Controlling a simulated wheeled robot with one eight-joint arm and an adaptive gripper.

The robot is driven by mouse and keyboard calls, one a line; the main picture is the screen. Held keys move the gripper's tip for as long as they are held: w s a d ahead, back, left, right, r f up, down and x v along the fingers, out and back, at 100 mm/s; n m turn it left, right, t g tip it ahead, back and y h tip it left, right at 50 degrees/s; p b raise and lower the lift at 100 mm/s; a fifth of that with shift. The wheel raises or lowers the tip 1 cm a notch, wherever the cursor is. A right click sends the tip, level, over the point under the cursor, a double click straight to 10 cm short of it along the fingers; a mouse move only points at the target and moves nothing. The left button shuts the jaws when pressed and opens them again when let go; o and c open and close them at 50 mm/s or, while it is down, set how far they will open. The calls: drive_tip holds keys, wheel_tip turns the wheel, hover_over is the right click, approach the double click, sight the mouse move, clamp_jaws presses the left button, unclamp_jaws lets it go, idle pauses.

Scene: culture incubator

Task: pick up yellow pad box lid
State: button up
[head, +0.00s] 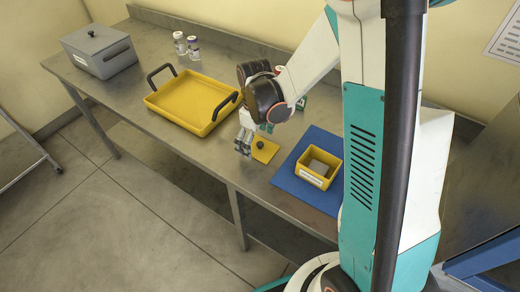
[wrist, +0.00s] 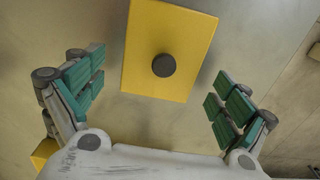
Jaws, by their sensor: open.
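The yellow pad box lid (head: 266,155) is a flat yellow plate with a dark round knob, lying on the metal table beside the blue mat. In the wrist view the lid (wrist: 145,55) is ahead of my gripper, its knob (wrist: 164,65) roughly centred left to right between the fingers. My gripper (head: 244,143) is open and empty, just left of the lid in the head view. In the wrist view both green-padded fingers of my gripper (wrist: 158,100) are spread wide, apart from the lid. The yellow pad box (head: 308,174) stands without a lid on the blue mat (head: 290,183), with something grey inside.
A yellow tray (head: 183,126) with black handles is left of my gripper. A grey lidded box (head: 115,66) and two small vials (head: 187,46) stand farther back. A small green item (head: 301,103) is behind my gripper. The table's front edge (head: 214,178) is close by.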

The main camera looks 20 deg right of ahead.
drive_tip(key=shift+c, duration=0.5)
drive_tip(key=c, duration=1.2)
drive_tip(key=shift+c, duration=0.2)
drive_tip(key=shift+r, duration=0.15)
drive_tip(key=shift+c, duration=0.2)
